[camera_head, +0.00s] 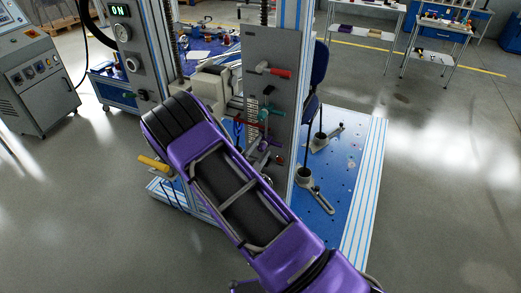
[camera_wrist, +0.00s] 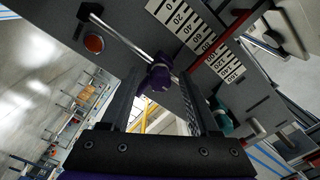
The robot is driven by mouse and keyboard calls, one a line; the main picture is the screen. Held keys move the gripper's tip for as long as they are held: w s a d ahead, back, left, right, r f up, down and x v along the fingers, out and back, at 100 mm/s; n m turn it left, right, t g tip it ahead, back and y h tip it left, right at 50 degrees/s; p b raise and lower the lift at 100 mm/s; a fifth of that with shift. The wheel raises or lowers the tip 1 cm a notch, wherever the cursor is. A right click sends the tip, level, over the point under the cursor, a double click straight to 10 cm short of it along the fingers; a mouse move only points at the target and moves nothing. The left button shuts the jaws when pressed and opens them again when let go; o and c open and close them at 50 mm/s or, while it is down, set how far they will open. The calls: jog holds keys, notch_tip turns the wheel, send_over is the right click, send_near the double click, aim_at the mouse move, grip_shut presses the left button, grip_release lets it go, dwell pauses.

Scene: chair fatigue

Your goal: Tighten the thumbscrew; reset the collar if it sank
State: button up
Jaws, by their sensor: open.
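In the wrist view, a dark purple knob (camera_wrist: 160,77), which looks like a thumbscrew, sits by a slim metal rod (camera_wrist: 128,43). My gripper (camera_wrist: 161,72) is open, with one finger on each side of the knob. I cannot tell whether either finger touches it. A printed scale (camera_wrist: 192,31) marked in twenties runs on the grey plate beside the rod. I cannot make out the collar as a separate part. In the head view, a small purple part (camera_head: 264,146) shows low on the upright plate; my arm hides my gripper there.
A teal part (camera_head: 269,113) and a red-handled lever (camera_head: 278,72) stick out from the grey plate (camera_head: 266,45). A yellow handle (camera_head: 153,163) projects left of my arm. A blue base plate (camera_head: 335,165) carries clamps. Open floor lies on both sides.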

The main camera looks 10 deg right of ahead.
grip_shut()
jog(key=shift+m, duration=0.3)
jog(key=m, duration=1.1)
jog(key=shift+f+m+b, duration=0.15)
jog(key=shift+m+b, duration=0.15)
jog(key=m+b, duration=0.1)
jog(key=m, duration=0.5)
jog(key=shift+a, duration=0.1)
jog(key=m+b, duration=0.2)
jog(key=m, duration=0.3)
jog(key=shift+m, duration=0.4)
